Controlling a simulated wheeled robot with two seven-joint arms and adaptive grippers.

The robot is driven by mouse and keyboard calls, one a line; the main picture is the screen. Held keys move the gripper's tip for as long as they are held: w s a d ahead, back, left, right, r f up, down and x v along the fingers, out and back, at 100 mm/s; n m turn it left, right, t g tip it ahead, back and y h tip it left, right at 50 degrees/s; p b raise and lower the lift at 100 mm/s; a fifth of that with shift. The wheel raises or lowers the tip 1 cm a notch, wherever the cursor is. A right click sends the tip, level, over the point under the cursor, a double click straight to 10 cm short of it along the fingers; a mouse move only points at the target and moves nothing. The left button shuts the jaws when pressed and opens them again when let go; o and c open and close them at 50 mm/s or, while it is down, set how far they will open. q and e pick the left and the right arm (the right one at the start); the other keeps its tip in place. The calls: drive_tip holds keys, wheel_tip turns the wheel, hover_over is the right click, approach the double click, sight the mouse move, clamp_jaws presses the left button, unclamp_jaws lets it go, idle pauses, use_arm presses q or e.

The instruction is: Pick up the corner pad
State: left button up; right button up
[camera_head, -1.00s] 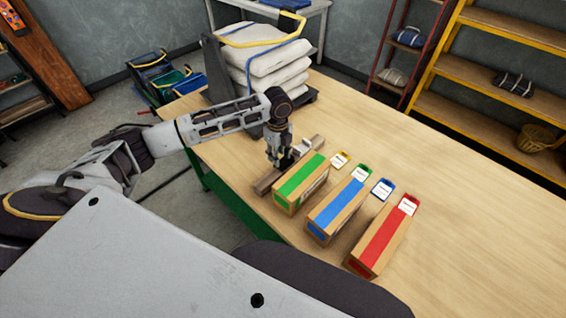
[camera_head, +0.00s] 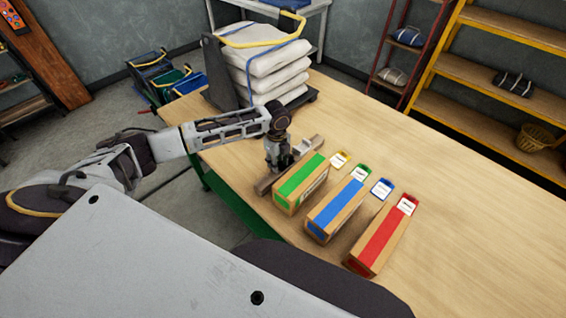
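My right gripper is not in view.
Boxes with green (camera_head: 302,180), blue (camera_head: 336,210) and red (camera_head: 382,240) stripes stand right of the bar, with small coloured tags behind them. Strapped white sacks (camera_head: 268,72) stand at the table's back left. The table's right side (camera_head: 470,215) is clear.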

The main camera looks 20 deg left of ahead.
use_arm(q)
clamp_jaws()
drive_tip(key=shift+r, duration=0.1)
wheel_tip(320, 180, up, 10)
drive_tip(key=b, duration=0.1)
idle(0.7)
idle(0.4)
